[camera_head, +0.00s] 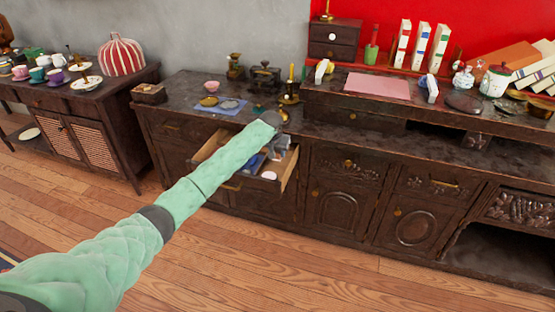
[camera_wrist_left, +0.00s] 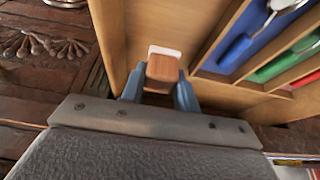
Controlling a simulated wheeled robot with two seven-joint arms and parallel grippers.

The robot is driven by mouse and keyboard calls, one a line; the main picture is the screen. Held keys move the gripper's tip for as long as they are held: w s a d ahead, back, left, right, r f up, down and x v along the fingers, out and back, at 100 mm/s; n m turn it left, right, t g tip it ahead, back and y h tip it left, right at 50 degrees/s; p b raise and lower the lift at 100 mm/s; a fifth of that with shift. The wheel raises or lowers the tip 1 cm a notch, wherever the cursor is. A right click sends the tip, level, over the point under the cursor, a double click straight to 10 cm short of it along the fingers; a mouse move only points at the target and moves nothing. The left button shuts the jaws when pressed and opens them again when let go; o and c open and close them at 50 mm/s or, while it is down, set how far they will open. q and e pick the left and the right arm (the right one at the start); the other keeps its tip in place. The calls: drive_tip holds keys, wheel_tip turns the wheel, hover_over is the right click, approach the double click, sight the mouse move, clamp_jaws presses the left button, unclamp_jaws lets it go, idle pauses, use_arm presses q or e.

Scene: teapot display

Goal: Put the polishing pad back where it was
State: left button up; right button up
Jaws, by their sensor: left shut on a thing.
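The polishing pad (camera_wrist_left: 163,68) is a small block with a brown wooden back and a white edge. In the left wrist view it sits between the two blue-grey fingers of my left gripper (camera_wrist_left: 160,88), which is shut on it. The gripper is over a bare wooden compartment of the open drawer (camera_wrist_left: 205,40). I cannot tell whether the pad touches the drawer floor. In the head view my left gripper (camera_head: 279,148) is at the open drawer (camera_head: 289,172), and my forearm hides part of the drawer. My right gripper is not in view.
Beside the pad, the drawer has narrow compartments lined in blue (camera_wrist_left: 250,35), green (camera_wrist_left: 283,65) and red, with utensils in them. Above the drawer, the cabinet top holds a blue mat (camera_head: 221,108) with small dishes and a candlestick (camera_head: 290,90). The wooden floor in front is clear.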

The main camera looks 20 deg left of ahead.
sight(277, 159)
use_arm(q)
drive_tip(key=shift+f, duration=1.85)
drive_tip(key=shift+f, duration=0.1)
drive_tip(key=o, duration=0.9)
drive_tip(key=shift+o, duration=0.2)
drive_tip(key=v, duration=1.2)
